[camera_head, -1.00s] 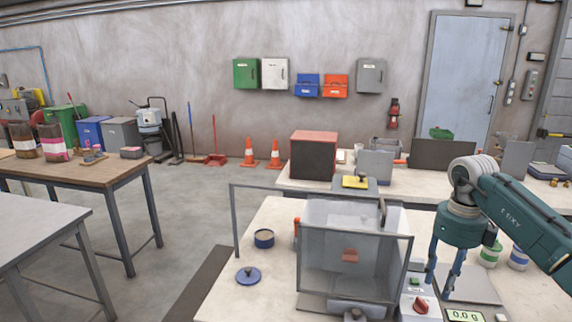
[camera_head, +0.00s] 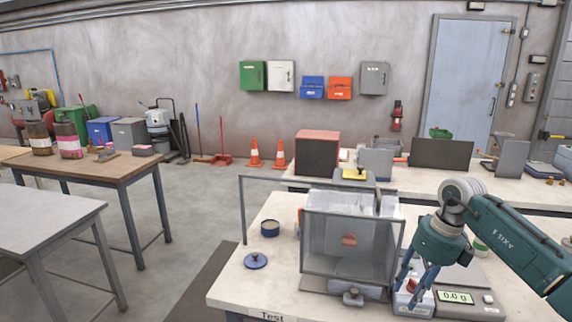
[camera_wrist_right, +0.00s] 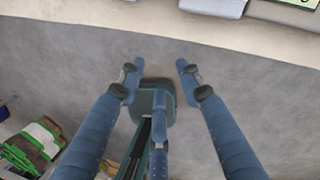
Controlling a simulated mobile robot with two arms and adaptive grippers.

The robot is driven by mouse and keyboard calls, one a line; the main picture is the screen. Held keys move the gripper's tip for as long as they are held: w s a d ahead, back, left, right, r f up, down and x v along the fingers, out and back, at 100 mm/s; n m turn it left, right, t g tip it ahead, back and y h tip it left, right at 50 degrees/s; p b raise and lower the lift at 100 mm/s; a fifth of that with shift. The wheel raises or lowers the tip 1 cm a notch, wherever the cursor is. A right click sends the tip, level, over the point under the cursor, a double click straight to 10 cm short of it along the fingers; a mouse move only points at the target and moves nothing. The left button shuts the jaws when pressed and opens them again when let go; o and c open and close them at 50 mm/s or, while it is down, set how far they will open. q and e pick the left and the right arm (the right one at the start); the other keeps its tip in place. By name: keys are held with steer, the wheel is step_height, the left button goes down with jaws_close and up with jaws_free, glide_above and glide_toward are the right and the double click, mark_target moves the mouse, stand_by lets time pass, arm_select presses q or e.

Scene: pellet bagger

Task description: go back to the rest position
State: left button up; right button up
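My right gripper (camera_head: 413,283) hangs fingers-down at the right front of the table, in front of the control box with the red knob and the scale. In the right wrist view its fingers (camera_wrist_right: 156,75) are spread apart with nothing between them. Below them I see grey floor and part of my own body. My left gripper is in neither view now.
A clear box (camera_head: 345,243) stands on the pale table (camera_head: 235,285). A scale (camera_head: 462,303) reading 0.0 g is right of the gripper. A blue lid (camera_head: 256,261) and a dark blue tin (camera_head: 270,228) lie at left.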

steer(key=s+a+t+y, duration=0.2)
steer(key=a+y, duration=0.7)
steer(key=a, duration=1.8)
steer(key=a+r+m+t+y, duration=0.6)
steer(key=r+m+t, duration=0.15)
steer(key=r, duration=0.45)
steer(key=w+d+f+m+t+h, duration=0.1)
steer(key=d+f+m+t+h, duration=0.3)
steer(key=d+m+t+h, duration=1.05)
steer(key=s+d+f+m+g+h, duration=0.1)
steer(key=s+d+f+m+g, duration=0.35)
steer(key=f+m, duration=0.2)
steer(key=s+d+f+m+g+h, duration=0.2)
steer(key=s+d+f+m+g, duration=0.1)
steer(key=f+m+g, duration=0.4)
steer(key=s+d+f+m+g, duration=0.15)
steer(key=s+f+g, duration=0.5)
steer(key=s, duration=0.75)
steer(key=s+f+m+g, duration=0.2)
steer(key=s+f+g, duration=0.2)
steer(key=s+f, duration=1.05)
steer(key=f, duration=2)
steer(key=s+d+f+g, duration=0.2)
steer(key=s+d+f, duration=0.1)
steer(key=s+f, duration=1.4)
steer(key=shift+s+d+n, duration=0.15)
steer(key=shift+s+n, duration=0.25)
steer(key=shift+s, duration=0.05)
